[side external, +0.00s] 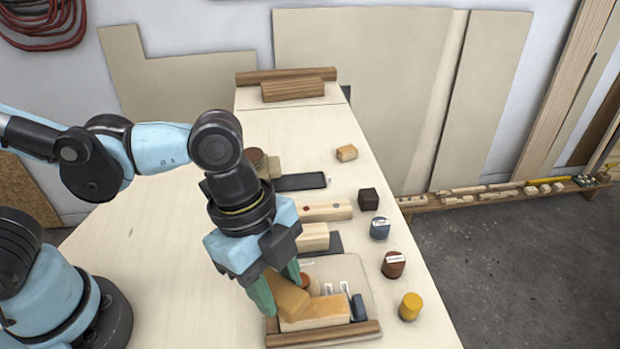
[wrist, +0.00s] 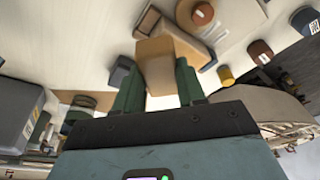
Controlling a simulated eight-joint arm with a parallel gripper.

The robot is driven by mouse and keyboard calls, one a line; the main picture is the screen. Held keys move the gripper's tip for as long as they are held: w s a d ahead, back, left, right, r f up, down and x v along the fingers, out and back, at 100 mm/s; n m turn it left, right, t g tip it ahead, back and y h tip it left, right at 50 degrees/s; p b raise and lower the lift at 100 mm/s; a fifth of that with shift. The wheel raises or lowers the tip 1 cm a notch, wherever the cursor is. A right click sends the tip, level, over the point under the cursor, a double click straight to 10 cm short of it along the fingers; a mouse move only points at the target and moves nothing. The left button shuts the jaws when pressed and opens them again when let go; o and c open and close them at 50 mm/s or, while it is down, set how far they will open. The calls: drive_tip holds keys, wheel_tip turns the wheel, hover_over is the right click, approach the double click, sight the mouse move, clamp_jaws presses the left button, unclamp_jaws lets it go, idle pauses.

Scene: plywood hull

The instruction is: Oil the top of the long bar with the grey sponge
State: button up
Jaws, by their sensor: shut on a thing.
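My gripper (side external: 279,293) is shut on a tan block (side external: 288,297), which also shows between the green fingers in the wrist view (wrist: 160,65). The held block is tan, not grey. It is tilted, just above or against the left end of a pale wooden bar (side external: 325,319) with an orange-tan top; I cannot tell whether they touch. A small dark blue-grey block (side external: 358,307) stands at that bar's right end; I cannot tell if it is the grey sponge. Another long pale bar with dark and red spots (side external: 325,211) lies farther back.
Brown wooden rails lie at the front (side external: 335,335) and back (side external: 298,90). A dark slab (side external: 302,181) lies mid-table. Blue (side external: 380,228), red-brown (side external: 393,264) and yellow (side external: 410,306) containers and a dark cube (side external: 368,198) line the right edge. The table's left side is clear.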

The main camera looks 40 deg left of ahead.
drive_tip(key=shift+r, duration=2.1)
drive_tip(key=w+a+r+n+t+y, duration=0.1)
drive_tip(key=w+a+n, duration=0.3)
drive_tip(key=a+n, duration=0.2)
drive_tip(key=w+a+r+n+t+y, duration=0.1)
drive_tip(key=w+a+n, duration=0.3)
drive_tip(key=a, duration=0.5)
drive_tip(key=w+a+r+n+t+y, duration=0.1)
drive_tip(key=w+a+n, duration=0.3)
drive_tip(key=a+n, duration=0.4)
drive_tip(key=shift+w+r, duration=0.3)
drive_tip(key=shift+r, duration=0.45)
